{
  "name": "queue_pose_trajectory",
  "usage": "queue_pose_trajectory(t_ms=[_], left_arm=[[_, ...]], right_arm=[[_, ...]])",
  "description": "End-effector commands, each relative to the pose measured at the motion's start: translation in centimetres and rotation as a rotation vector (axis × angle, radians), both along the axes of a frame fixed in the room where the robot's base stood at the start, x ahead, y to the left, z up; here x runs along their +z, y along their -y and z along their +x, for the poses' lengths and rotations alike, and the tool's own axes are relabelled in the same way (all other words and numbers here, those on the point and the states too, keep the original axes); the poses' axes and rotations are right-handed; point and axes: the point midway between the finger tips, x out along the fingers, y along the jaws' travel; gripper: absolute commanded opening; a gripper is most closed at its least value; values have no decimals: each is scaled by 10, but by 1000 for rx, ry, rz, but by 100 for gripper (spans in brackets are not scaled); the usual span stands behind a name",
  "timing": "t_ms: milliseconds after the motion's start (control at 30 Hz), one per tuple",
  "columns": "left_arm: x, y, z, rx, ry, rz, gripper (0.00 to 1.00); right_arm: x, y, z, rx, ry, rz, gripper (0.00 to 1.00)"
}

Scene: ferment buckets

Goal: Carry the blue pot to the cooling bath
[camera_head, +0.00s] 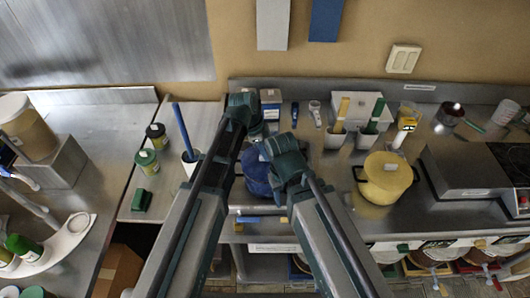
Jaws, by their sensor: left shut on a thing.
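The blue pot (257,175) shows between my two arms near the middle of the metal counter, partly covered by them. My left gripper (255,128) is shut at the pot's far side, its fingertips mostly hidden; the pot is the thing beside its jaws. My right gripper (284,165) is over the pot's right side; its jaws are too hidden to tell open from shut. I cannot tell whether the pot is lifted off the counter. I cannot make out a cooling bath with certainty.
A hot plate (465,170) is farther right. Lidded buckets (432,252) sit below the front edge.

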Motion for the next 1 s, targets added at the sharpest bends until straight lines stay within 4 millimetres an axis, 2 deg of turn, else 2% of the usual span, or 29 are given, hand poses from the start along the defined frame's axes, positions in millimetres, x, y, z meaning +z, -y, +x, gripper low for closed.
queue_pose_trajectory(t_ms=[433,467,600,633,833,867,1000], left_arm=[[-1,0,0,0,0,0,0],[-1,0,0,0,0,0,18],[-1,0,0,0,0,0,44],[-1,0,0,0,0,0,48],[-1,0,0,0,0,0,48],[-1,0,0,0,0,0,52],[-1,0,0,0,0,0,77]], right_arm=[[0,0,0,0,0,0,50],[0,0,0,0,0,0,50],[-1,0,0,0,0,0,50],[-1,0,0,0,0,0,50],[-1,0,0,0,0,0,50],[0,0,0,0,0,0,50],[-1,0,0,0,0,0,50]])
